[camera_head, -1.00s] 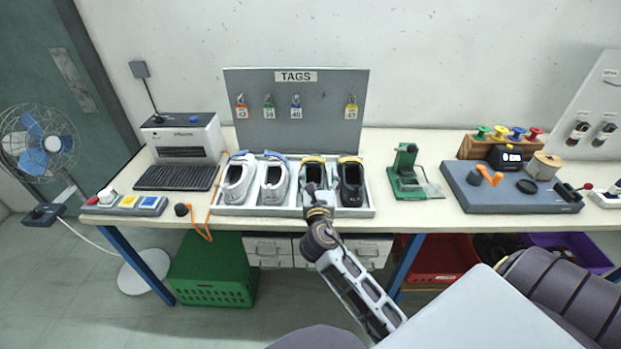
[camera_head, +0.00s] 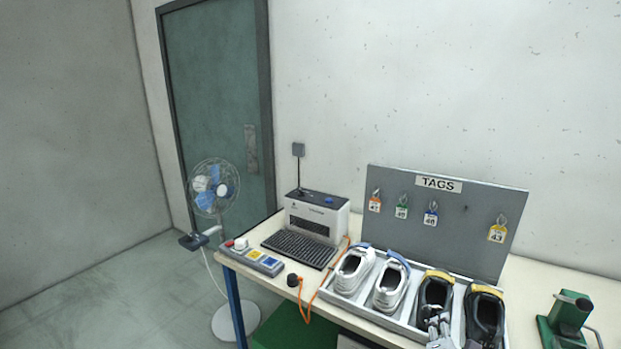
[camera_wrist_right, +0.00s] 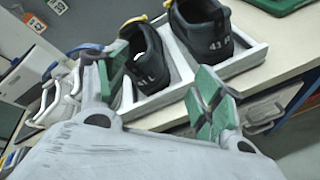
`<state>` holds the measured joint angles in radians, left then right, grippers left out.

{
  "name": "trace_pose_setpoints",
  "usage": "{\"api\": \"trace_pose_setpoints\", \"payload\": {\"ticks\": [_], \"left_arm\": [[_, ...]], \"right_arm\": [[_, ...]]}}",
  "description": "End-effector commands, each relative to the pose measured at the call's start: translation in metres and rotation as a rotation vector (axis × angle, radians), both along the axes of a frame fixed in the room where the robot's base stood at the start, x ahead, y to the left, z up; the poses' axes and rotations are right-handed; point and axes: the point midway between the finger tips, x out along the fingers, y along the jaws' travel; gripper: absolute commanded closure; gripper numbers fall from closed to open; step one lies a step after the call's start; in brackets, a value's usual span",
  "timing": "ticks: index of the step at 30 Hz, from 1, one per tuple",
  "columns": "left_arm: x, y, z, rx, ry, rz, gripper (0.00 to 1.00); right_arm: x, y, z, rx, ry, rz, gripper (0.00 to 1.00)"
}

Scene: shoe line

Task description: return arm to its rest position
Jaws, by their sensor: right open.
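My right gripper (camera_head: 438,330) shows at the bottom edge of the head view, overlapping the front of the left black shoe (camera_head: 433,292). In the right wrist view my right gripper (camera_wrist_right: 163,85) is open, its green-padded fingers apart with nothing between them. The other black shoe (camera_head: 487,308) stands at the right in the shoe tray (camera_head: 345,306). Two white shoes (camera_head: 353,268) stand to the left in it. My left gripper is in neither view.
The tags board (camera_head: 460,225) with several hanging tags stands behind the tray. A printer-like machine (camera_head: 317,215), a control box (camera_head: 252,259) and an orange cable (camera_head: 303,303) are to the left. A green fixture (camera_head: 566,318) is at the right. A fan (camera_head: 213,190) stands beyond the table.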

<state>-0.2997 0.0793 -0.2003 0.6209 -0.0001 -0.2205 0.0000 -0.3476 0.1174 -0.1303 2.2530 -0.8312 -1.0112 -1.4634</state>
Motion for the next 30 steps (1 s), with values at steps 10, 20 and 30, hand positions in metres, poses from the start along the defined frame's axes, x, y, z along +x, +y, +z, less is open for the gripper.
{"api": "trace_pose_setpoints", "payload": {"ticks": [10,20,30], "left_arm": [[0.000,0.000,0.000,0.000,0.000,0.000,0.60],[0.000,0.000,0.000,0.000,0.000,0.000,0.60],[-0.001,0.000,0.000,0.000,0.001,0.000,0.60]], "right_arm": [[-0.038,0.016,-0.042,0.491,-0.042,-0.194,0.32],[-0.079,0.042,-0.075,0.909,-0.047,-0.440,0.32],[-0.126,0.077,-0.099,1.269,-0.020,-0.754,0.32]]}}
